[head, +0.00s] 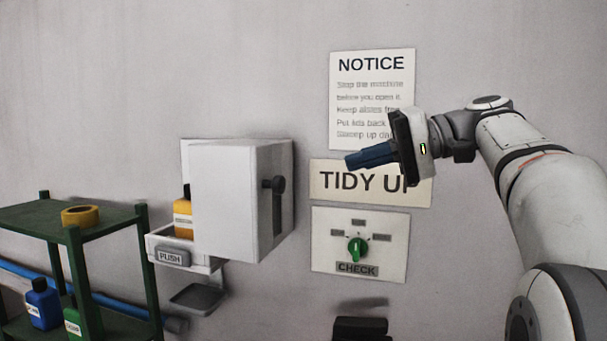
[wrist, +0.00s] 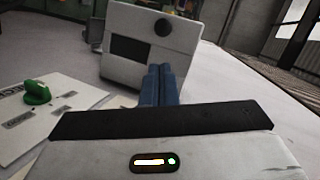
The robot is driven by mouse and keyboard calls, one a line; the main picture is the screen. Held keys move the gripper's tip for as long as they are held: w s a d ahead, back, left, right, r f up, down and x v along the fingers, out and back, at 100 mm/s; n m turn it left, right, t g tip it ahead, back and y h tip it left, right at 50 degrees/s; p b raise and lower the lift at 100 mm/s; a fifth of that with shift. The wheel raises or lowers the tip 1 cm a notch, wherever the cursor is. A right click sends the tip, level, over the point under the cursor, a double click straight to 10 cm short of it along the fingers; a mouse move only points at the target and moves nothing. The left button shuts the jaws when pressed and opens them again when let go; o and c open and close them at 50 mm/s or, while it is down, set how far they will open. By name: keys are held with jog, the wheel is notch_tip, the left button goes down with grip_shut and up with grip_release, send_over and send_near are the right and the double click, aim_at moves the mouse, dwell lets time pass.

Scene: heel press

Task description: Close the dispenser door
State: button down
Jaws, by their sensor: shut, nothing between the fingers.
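The dispenser door (head: 225,205) is a deep white cover on the wall dispenser in the head view. It stands open, swung out to the right, and its front with a black knob (head: 278,184) faces right. A yellow bottle (head: 183,215) shows in the uncovered left part, above a tray marked PUSH (head: 172,256). The wrist view shows the door front (wrist: 180,50) with a dark window and the knob (wrist: 162,27), beyond my fingertips. My gripper (head: 350,159) is shut and empty, its blue fingers pointing left, to the right of the door and apart from it.
Behind my gripper are a NOTICE sheet (head: 372,70), a TIDY UP sign (head: 330,180) and a CHECK panel (head: 330,255) with a green knob (head: 357,248). A green shelf (head: 110,217) with a yellow ring (head: 80,215) and bottles stands left. A drip tray (head: 198,297) sits below the dispenser.

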jog(key=r+x, duration=0.1)
jog(key=x, duration=0.8)
jog(key=shift+a+p, duration=0.4)
jog(key=shift+a+f, duration=0.15)
jog(key=shift+f, duration=0.05)
